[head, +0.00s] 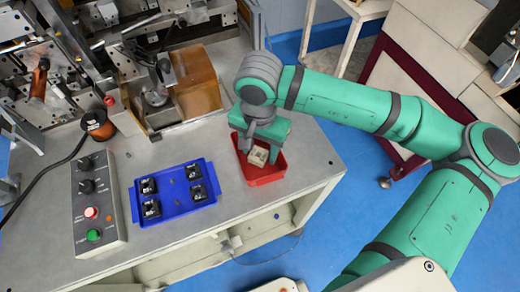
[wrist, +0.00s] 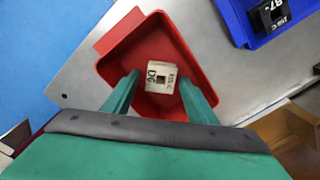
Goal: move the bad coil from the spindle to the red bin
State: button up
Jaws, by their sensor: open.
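The pale, square coil (head: 258,156) with dark print is in the red bin (head: 281,174), low between its walls. In the wrist view the coil (wrist: 161,76) lies in the middle of the red bin (wrist: 114,39), printed face up. My gripper (head: 263,147) is over the bin, pointing down. In the wrist view the fingers of my gripper (wrist: 159,79) are spread on either side of the coil, with a small gap at the left finger. I cannot tell how far the fingertips are above the bin floor. I cannot pick out the spindle clearly.
A blue tray (head: 174,192) with several black coils stands left of the bin. A grey control box (head: 97,203) with knobs and buttons is farther left. The winding machine (head: 155,97) and a copper wire spool (head: 96,124) are behind. The bin sits near the table's right edge.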

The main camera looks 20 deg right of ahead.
notch_tip(320, 180, up, 12)
jog(key=shift+f, duration=0.2)
dwell(0.7)
